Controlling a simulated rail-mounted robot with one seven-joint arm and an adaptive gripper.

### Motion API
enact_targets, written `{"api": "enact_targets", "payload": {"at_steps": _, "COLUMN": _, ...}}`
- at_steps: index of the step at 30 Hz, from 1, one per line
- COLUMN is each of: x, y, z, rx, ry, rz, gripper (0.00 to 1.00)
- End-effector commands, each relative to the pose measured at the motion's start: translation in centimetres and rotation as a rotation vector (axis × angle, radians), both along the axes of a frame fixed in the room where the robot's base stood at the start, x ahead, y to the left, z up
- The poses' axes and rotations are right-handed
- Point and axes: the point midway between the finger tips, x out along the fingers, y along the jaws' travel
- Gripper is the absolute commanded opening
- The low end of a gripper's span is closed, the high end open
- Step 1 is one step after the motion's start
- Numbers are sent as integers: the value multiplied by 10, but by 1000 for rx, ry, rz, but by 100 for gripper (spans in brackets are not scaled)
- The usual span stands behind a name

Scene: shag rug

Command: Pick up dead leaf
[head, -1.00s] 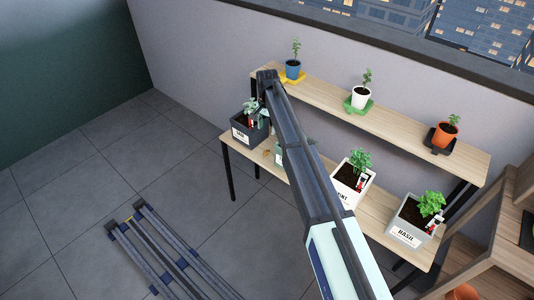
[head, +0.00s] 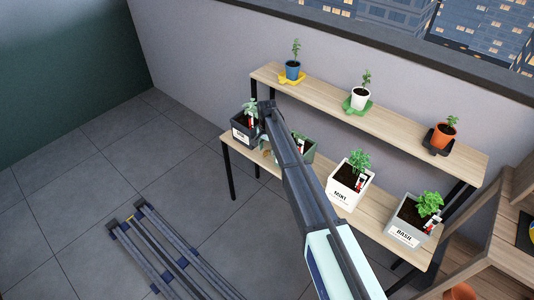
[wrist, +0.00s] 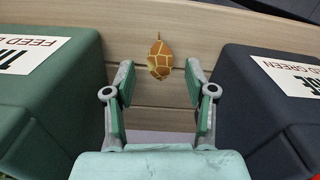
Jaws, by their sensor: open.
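The dead leaf (wrist: 160,58), brown-orange with pale veins, lies on the wooden shelf in the wrist view, in the gap between a green pot (wrist: 50,95) and a dark pot (wrist: 275,105). My gripper (wrist: 160,78) is open and empty, its two fingers pointing toward the leaf. The leaf lies between the fingertip lines, slightly beyond the tips, and nothing touches it. In the head view my arm hides most of the gripper, and I cannot make out the leaf there for certain.
The dark pot (head: 240,136) and green pot (head: 309,156) stand close on either side of the gap. The mint pot (head: 344,190) and basil pot (head: 405,233) stand to the right. An upper shelf (head: 395,122) with small potted plants runs behind.

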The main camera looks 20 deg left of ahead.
Motion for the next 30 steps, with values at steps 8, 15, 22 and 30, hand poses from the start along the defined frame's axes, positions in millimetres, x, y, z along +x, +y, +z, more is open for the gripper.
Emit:
{"api": "enact_targets", "payload": {"at_steps": 8, "x": 1, "y": 0, "z": -13, "rx": 1, "ry": -1, "rz": 0, "gripper": 55}}
{"api": "enact_targets", "payload": {"at_steps": 15, "x": 0, "y": 0, "z": -13, "rx": 0, "ry": 0, "rz": 0, "gripper": 19}}
{"api": "enact_targets", "payload": {"at_steps": 22, "x": 1, "y": 0, "z": -13, "rx": 0, "ry": 0, "rz": 0, "gripper": 15}}
{"api": "enact_targets", "payload": {"at_steps": 30, "x": 1, "y": 0, "z": -10, "rx": 0, "ry": -1, "rz": 0, "gripper": 15}}
